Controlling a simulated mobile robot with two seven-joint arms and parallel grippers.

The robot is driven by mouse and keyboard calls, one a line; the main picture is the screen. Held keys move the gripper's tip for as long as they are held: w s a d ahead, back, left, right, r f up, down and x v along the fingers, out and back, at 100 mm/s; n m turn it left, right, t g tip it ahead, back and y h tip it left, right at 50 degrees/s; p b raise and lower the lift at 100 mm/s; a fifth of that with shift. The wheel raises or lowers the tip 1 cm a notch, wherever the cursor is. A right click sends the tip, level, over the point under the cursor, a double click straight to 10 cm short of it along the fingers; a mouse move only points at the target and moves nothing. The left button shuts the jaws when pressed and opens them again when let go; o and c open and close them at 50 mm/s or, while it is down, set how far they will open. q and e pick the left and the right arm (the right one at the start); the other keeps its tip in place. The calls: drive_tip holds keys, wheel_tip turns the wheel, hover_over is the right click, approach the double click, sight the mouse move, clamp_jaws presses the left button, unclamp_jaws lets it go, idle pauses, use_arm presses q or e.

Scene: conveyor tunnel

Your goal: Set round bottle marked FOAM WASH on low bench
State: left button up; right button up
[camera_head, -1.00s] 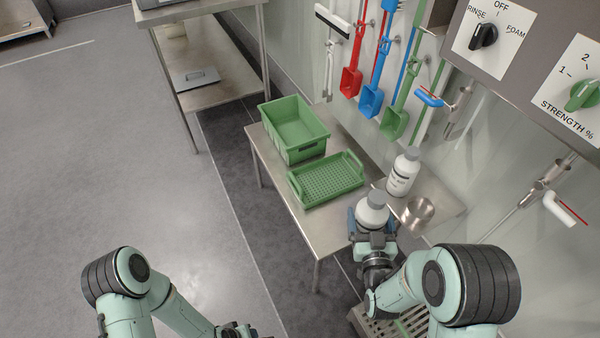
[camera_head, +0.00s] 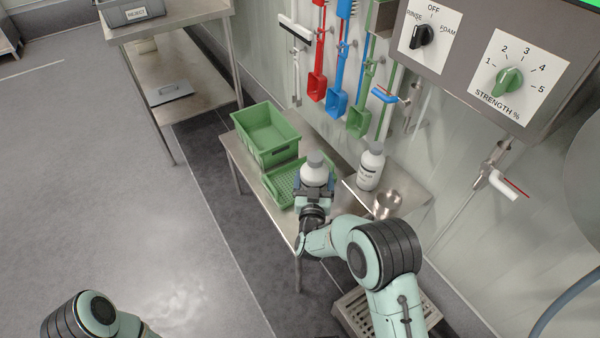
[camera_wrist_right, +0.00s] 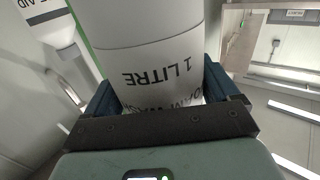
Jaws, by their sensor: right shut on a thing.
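A round white bottle with a grey cap (camera_head: 314,174) is held upright in my right gripper (camera_head: 314,185). In the right wrist view the held bottle (camera_wrist_right: 145,45) fills the space between the two fingers; its label reads "1 LITRE" upside down, and a line ending like "OAM WASH" is partly hidden by the gripper. The bottle appears over the near right part of the green tray; its height above it is hard to tell. The low steel bench (camera_head: 287,222) lies beneath. My left arm shows at the bottom left, its gripper out of frame.
A green crate (camera_head: 281,154) and perforated green tray (camera_head: 276,187) occupy the bench. A second white bottle (camera_head: 369,171) and a steel cup (camera_head: 386,205) stand on the right, near the wall. Bare bench shows at the near end. A control box (camera_head: 485,60) overhangs the right.

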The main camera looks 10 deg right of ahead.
use_arm(q)
drive_tip(key=w+a+f+b, duration=0.3)
drive_tip(key=f+b, duration=0.1)
drive_tip(key=f, duration=0.2)
drive_tip(key=shift+a+f+n+t+y+b, duration=0.2)
drive_tip(key=shift+n+t+y+b, duration=0.1)
drive_tip(key=shift+t+y+b, duration=0.1)
use_arm(e)
wheel_tip(320, 180, down, 18)
drive_tip(key=shift+f, duration=0.25)
use_arm(q)
drive_tip(key=shift+s+f, duration=0.1)
drive_tip(key=shift+f, duration=0.05)
use_arm(e)
drive_tip(key=shift+f, duration=0.1)
drive_tip(key=o, duration=1.2)
drive_tip(key=shift+f, duration=0.25)
drive_tip(key=shift+o, duration=0.3)
